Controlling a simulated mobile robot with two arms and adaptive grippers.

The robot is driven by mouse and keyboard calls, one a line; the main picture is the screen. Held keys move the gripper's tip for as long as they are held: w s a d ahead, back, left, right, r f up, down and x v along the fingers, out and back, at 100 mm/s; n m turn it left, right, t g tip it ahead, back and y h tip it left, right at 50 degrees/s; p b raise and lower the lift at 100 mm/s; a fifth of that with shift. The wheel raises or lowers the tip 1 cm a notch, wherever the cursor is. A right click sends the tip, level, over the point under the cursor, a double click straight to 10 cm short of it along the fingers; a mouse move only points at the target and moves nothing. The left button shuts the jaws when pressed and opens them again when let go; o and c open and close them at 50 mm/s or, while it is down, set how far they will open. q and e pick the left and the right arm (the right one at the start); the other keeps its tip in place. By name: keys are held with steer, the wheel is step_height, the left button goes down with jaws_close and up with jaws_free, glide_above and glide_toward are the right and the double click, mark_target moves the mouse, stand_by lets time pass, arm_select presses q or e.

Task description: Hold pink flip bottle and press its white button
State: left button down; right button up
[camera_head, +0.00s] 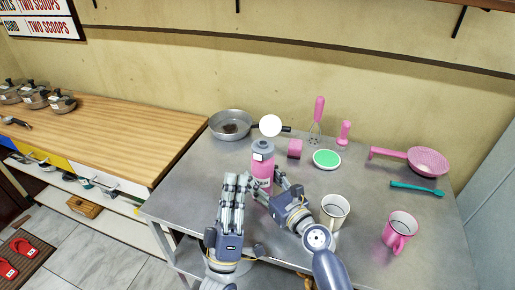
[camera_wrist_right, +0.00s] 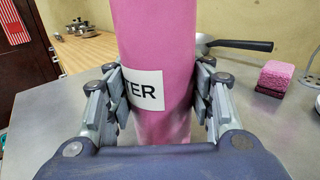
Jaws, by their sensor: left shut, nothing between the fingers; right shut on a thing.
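The pink flip bottle (camera_head: 262,172) stands upright on the grey metal table, with a grey cap (camera_head: 263,145) on top. A small white button (camera_head: 258,157) shows on the cap's front. My right gripper (camera_head: 273,189) is shut on the bottle's body; the right wrist view shows its fingers (camera_wrist_right: 158,72) on both sides of the pink bottle (camera_wrist_right: 153,40), beside a white label reading "TER". My left gripper (camera_head: 237,178) is shut and empty, fingers upward, just left of the bottle and lower than the cap. I cannot tell whether it touches the bottle.
A white round thing (camera_head: 270,125) shows just above the cap; I cannot tell whether it is attached. A pan (camera_head: 230,123), pink sponge (camera_head: 295,149), green-topped dish (camera_head: 327,159) and pink strainer (camera_head: 428,161) lie behind. A white cup (camera_head: 335,211) and pink mug (camera_head: 400,230) stand right.

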steer(key=o, duration=1.5)
